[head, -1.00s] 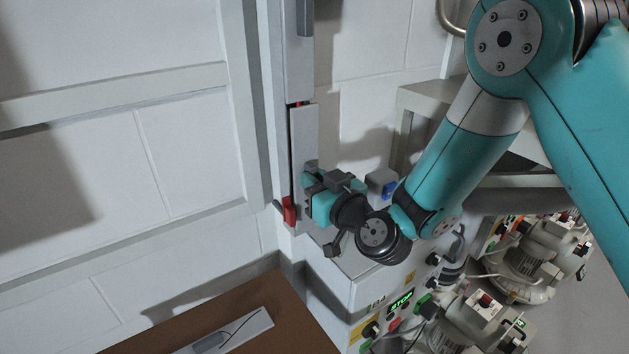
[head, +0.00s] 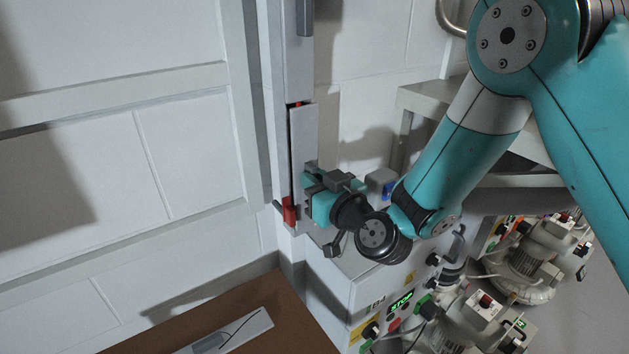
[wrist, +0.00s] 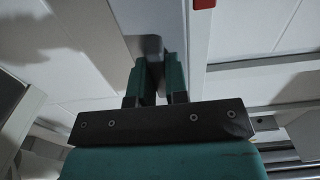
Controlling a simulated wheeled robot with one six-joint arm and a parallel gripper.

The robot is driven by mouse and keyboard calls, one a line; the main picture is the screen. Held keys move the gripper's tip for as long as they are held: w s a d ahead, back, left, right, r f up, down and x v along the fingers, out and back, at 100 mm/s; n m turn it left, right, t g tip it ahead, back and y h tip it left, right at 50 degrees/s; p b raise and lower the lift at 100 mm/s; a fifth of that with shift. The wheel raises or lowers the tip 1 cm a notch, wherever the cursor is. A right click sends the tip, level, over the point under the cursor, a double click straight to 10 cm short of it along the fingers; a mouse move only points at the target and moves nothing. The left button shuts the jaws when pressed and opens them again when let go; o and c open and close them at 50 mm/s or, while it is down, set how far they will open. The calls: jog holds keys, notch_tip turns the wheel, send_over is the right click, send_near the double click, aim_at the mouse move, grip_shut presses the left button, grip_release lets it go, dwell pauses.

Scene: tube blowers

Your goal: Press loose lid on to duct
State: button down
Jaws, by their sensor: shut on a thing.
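The duct (head: 284,150) is a narrow grey vertical channel against the white wall. The loose lid (head: 304,135) is a flat grey strip on its front. A dark gap shows along the lid's left edge, with a bit of red at its top end. My gripper (head: 310,185) is at the lower part of the lid, its teal fingers shut on a grey grip piece of the lid. In the wrist view my gripper (wrist: 158,75) has this grey piece (wrist: 149,45) between its fingers. The fingers hide part of the lid's lower end.
A red part (head: 289,211) sits at the duct's foot, left of my gripper. Below right is a grey control cabinet (head: 345,270) with a green display. Blowers (head: 480,318) stand further right. A brown table (head: 285,325) is in front. A grey shelf (head: 430,100) is behind my arm.

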jog(key=shift+w+a+p, duration=0.35)
jog(key=shift+w+p, duration=0.25)
jog(key=shift+p, duration=0.4)
dwell(0.4)
jog(key=c, duration=1.1)
grip_release()
jog(key=shift+o, duration=0.2)
